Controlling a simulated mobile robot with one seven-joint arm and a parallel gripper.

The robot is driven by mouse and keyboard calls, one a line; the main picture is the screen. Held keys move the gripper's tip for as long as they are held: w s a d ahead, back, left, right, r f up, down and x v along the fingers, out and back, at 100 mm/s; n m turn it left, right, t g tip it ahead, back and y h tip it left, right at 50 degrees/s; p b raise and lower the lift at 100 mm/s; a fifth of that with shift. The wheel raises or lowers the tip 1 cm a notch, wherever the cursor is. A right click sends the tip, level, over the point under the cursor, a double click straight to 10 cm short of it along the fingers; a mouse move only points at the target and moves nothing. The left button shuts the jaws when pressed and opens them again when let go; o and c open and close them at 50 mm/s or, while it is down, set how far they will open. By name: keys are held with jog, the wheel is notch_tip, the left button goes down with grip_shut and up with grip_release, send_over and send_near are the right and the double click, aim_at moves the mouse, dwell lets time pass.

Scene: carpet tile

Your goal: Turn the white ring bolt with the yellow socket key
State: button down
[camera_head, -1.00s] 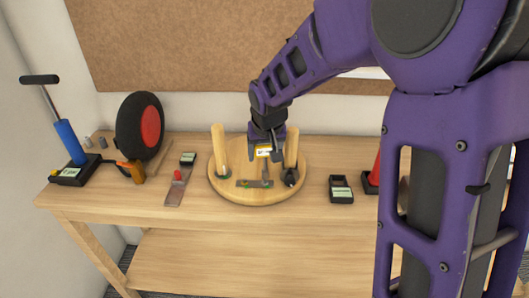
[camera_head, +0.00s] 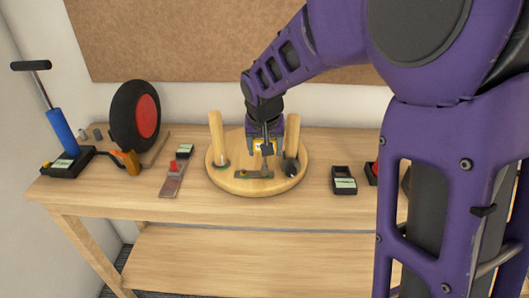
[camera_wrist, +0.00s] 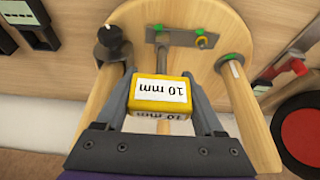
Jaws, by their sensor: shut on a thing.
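The yellow socket key (camera_wrist: 160,95) has a block handle labelled "10 mm". My gripper (camera_wrist: 160,78) is shut on this handle, one finger on each side. The key also shows under my gripper in the head view (camera_head: 263,147). Its grey shaft (camera_wrist: 174,60) runs down to a grey metal strip (camera_wrist: 182,39) on a round wooden board (camera_head: 225,184).
Two wooden posts, left (camera_head: 217,138) and right (camera_head: 292,136), stand close on either side of my gripper. A black knob (camera_head: 290,168) sits by the right post.

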jog(key=shift+m+b, duration=0.3)
jog(key=shift+b, duration=0.1)
jog(key=shift+m+h, duration=0.4)
jog(key=shift+m, duration=0.5)
jog(key=m, duration=0.1)
jog(key=m+h, duration=0.1)
jog(key=m, duration=0.2)
jog(key=shift+s+d+g+h, duration=0.1)
jog(key=shift+d+g+h, duration=0.15)
jog(key=shift+g+h, duration=0.15)
jog(key=m, duration=0.2)
jog(key=m+g+h, duration=0.1)
jog(key=m, duration=0.1)
jog(key=m+g, duration=0.1)
jog(key=m, duration=0.1)
jog(key=shift+s+d+m+h, duration=0.25)
jog(key=shift+d+m+h, duration=0.05)
jog(key=shift+r+n+t, duration=0.15)
jog(key=shift+n+t, duration=0.15)
jog(key=shift+n, duration=0.3)
jog(key=shift+r+p, duration=1.3)
jog(key=shift+r, duration=0.9)
